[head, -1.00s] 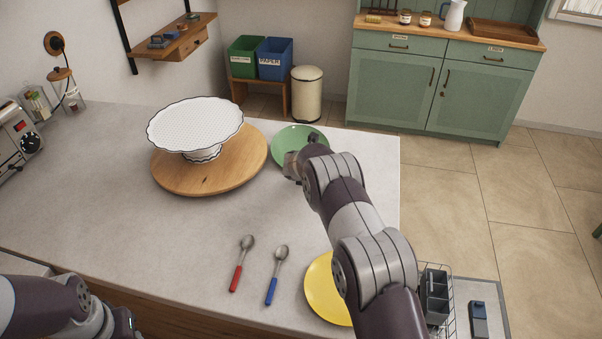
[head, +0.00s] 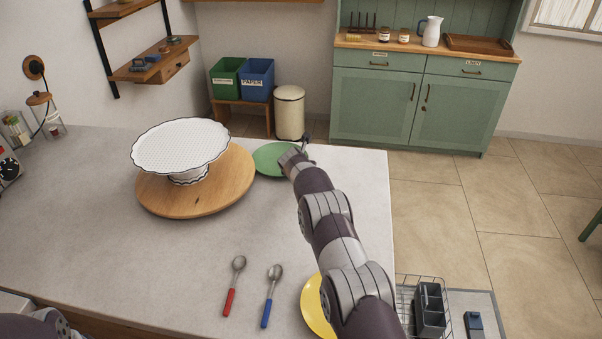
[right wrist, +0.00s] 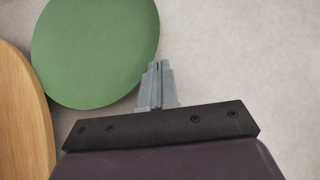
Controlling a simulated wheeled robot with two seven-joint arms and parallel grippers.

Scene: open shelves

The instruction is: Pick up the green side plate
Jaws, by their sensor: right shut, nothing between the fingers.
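The green side plate (head: 272,158) lies on the counter near its far edge, just right of the wooden board. My right arm reaches over the counter and hides part of the plate in the head view. In the right wrist view the whole near part of the green plate (right wrist: 97,52) shows at upper left. My right gripper (right wrist: 157,64) is shut and empty, with its fingertips beside the plate's right edge in that view. I cannot tell its exact height above the counter. The left gripper is out of view.
A white cake stand (head: 182,147) stands on a round wooden board (head: 225,190) left of the plate. A red spoon (head: 230,300), a blue spoon (head: 267,312) and a yellow plate (head: 312,305) lie nearer. A wire rack (head: 405,295) is at the lower right.

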